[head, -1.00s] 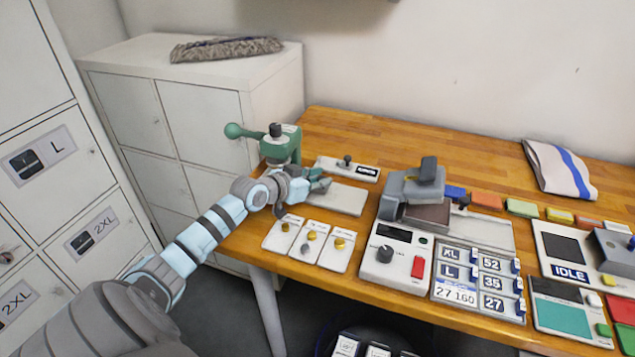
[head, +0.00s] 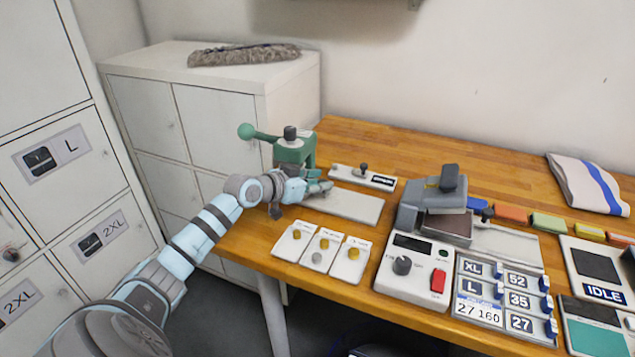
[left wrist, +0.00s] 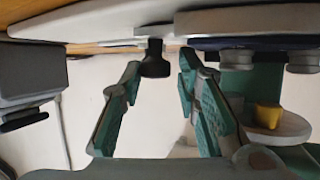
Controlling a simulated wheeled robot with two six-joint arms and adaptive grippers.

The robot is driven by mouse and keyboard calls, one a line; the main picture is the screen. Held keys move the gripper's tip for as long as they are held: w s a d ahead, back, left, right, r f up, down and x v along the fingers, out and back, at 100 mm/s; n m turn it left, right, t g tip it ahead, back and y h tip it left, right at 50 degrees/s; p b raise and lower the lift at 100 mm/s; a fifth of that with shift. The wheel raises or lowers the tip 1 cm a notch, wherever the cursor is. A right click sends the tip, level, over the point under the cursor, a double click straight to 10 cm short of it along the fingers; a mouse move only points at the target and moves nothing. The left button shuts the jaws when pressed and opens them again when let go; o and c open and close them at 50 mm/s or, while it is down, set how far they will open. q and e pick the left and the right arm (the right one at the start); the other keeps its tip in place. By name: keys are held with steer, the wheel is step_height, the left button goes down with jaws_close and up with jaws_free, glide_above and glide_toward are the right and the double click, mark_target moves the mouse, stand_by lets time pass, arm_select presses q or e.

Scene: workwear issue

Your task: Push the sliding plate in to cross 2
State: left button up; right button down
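My left gripper (head: 320,188) is beside the green lever press (head: 296,152), low over the left end of a pale flat plate (head: 352,207). Behind that plate lies a pale strip (head: 345,174) with a black knob (head: 363,169) and a dark label. In the left wrist view the gripper (left wrist: 160,62) is open, its green-padded fingers apart. A black knob (left wrist: 155,62) shows between the fingertips; I cannot tell if it touches them. I cannot tell surely which piece is the sliding plate, and no cross mark is legible. My right gripper is not in view.
Three small cards with round pieces (head: 322,250) lie in front of the plate. A grey press unit (head: 432,205) with a control box (head: 413,268) and a size-label rack (head: 505,300) stand to the right. The table's back middle (head: 420,150) is clear.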

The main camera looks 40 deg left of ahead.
arm_select(q)
steer(key=shift+s+a+r, duration=0.1)
steer(key=shift+s, duration=0.15)
steer(key=v, duration=0.6)
steer(key=shift+s+a, duration=0.15)
steer(key=shift+a, duration=0.1)
steer(key=shift+s+d+r, duration=0.15)
steer(key=shift+s+d, duration=0.05)
steer(key=shift+s, duration=0.15)
steer(key=shift+w+d, duration=0.1)
